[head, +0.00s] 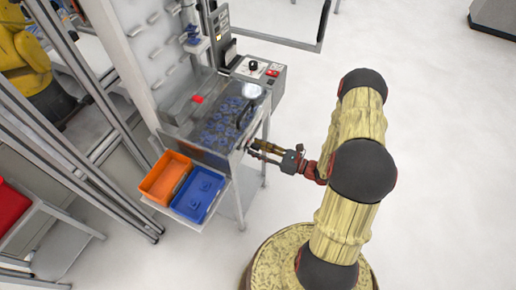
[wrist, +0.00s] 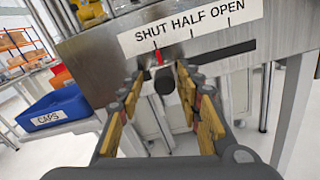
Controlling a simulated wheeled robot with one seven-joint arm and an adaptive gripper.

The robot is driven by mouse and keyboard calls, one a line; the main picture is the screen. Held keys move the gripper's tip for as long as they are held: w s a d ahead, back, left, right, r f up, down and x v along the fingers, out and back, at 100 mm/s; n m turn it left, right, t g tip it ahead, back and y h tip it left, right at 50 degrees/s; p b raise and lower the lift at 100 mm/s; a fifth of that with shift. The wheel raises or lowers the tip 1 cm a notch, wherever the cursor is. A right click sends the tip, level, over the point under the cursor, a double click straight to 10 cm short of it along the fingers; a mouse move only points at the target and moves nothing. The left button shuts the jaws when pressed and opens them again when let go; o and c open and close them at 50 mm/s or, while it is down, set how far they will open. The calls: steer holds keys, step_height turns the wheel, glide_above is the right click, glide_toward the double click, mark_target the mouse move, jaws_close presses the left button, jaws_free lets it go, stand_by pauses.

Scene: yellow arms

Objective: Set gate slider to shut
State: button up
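The gate slider has a dark round knob (wrist: 165,81) and a red pointer (wrist: 159,58) in the wrist view. It sits in a dark slot (wrist: 225,53) on a steel panel, below a white label (wrist: 190,28) reading SHUT, HALF, OPEN. The pointer is at the left end, close to the SHUT tick. My gripper (wrist: 160,83) is open, its yellow-padded fingers on either side of the knob, with a visible gap on the left. In the head view my gripper (head: 256,150) is at the station's front right edge; the slider itself cannot be made out there.
A blue bin (wrist: 55,108) labelled CAPS is left in the wrist view. In the head view an orange bin (head: 165,176) and a blue bin (head: 198,194) sit on a front shelf. A control box (head: 258,70) stands behind.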

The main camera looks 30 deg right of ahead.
steer(key=shift+d, duration=0.15)
steer(key=shift+s+d, duration=0.2)
steer(key=shift+s, duration=0.05)
steer(key=v, duration=1.1)
steer(key=shift+s, duration=0.1)
